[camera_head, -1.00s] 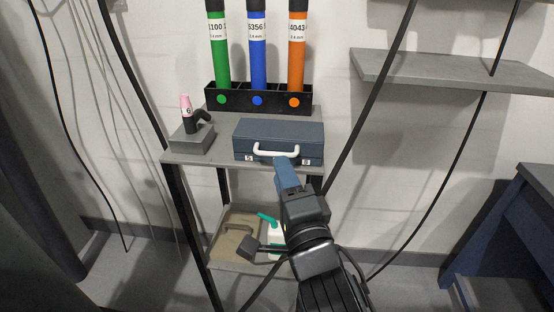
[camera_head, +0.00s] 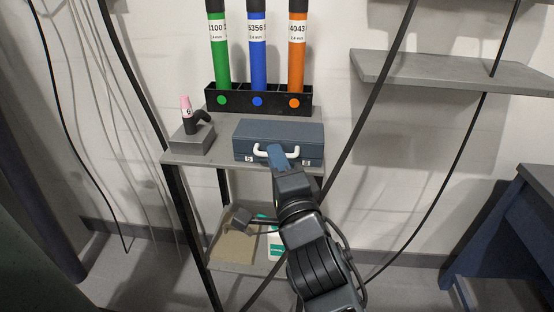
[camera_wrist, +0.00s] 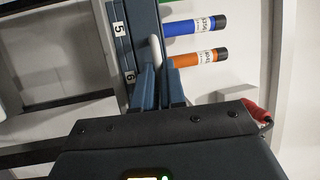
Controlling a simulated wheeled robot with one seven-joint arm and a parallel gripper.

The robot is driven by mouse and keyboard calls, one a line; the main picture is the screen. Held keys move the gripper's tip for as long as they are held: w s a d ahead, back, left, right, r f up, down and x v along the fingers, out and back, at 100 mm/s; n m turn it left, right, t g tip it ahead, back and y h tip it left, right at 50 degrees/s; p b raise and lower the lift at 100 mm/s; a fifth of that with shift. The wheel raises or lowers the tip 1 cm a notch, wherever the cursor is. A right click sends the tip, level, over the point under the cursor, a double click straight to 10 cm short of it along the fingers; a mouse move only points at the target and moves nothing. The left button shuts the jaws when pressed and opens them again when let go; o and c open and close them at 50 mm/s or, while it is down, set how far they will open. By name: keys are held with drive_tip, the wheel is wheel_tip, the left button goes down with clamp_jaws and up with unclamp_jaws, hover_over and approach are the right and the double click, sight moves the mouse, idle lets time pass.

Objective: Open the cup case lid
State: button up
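The cup case is a closed dark-blue box (camera_head: 298,133) with a white handle (camera_head: 262,150) on its front, lying flat on the grey shelf stand. My gripper (camera_head: 276,149) is at the middle of the case's front and covers part of the handle. In the wrist view, the two blue fingers (camera_wrist: 160,66) stand apart with a gap between them. The white handle (camera_wrist: 156,48) shows at the fingertips, in line with the gap. I cannot tell whether the fingers touch it. Part of the blue case (camera_wrist: 145,17) shows beyond them.
A black rack (camera_head: 257,100) with green, blue and orange tubes stands behind the case. A grey block (camera_head: 192,139) with a pink-tipped torch stands left of it. A wall shelf (camera_head: 455,72) is at upper right. A tan item (camera_head: 236,247) lies on the lower shelf.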

clamp_jaws()
idle(0.8)
drive_tip(key=shift+r, duration=0.1)
